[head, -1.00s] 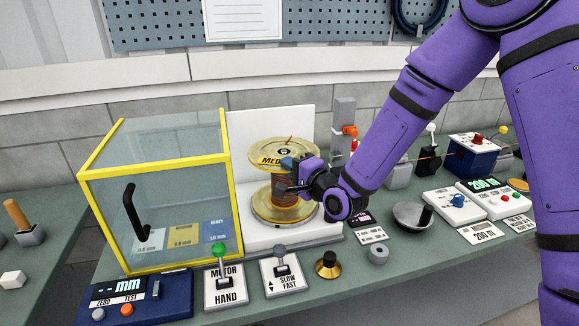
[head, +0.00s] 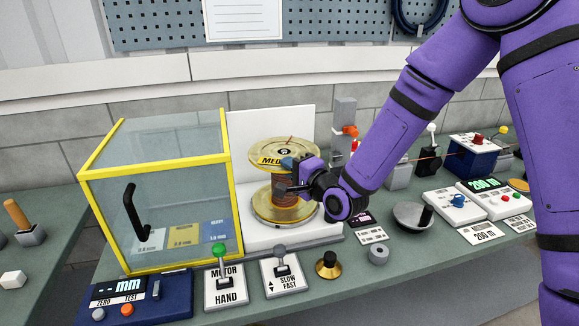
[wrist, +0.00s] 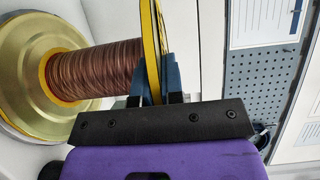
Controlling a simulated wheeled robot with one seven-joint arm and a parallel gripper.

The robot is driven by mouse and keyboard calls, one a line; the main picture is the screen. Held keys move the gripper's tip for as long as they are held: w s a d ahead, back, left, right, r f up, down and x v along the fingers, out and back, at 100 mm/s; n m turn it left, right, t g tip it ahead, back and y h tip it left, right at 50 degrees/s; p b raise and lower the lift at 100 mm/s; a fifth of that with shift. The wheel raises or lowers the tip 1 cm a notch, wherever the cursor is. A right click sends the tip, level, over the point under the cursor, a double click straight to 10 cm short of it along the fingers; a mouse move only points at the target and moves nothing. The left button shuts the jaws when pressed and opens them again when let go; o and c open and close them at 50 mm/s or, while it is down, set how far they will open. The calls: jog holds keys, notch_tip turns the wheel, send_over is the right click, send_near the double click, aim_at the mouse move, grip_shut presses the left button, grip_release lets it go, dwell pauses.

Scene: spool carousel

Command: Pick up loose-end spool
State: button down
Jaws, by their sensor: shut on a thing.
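The spool (head: 283,186) stands upright in front of a white back panel, with copper-brown wire wound between two gold flanges. Its upper flange reads "MED", the rest of the label hidden by my gripper, and a short orange-brown strand shows on top. My gripper (head: 289,164) reaches in from the right and is shut on the upper flange's rim. In the wrist view, the blue fingertips (wrist: 155,72) pinch that yellow-edged rim, with the spool's winding (wrist: 93,70) lying to the left. I cannot tell whether the lower flange touches its base.
A yellow-framed clear box (head: 155,190) with a black handle stands close to the left. A motor/hand lever (head: 222,284) and a slow/fast lever (head: 282,276) stand in front. A grey dish (head: 411,216) and control boxes (head: 459,207) lie to the right.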

jog(key=shift+w+r, duration=0.1)
jog(key=shift+r, duration=2.55)
jog(key=shift+a+r, duration=0.1)
jog(key=shift+r, duration=2.4)
jog(key=shift+r, duration=2.5)
jog(key=shift+r, duration=2.35)
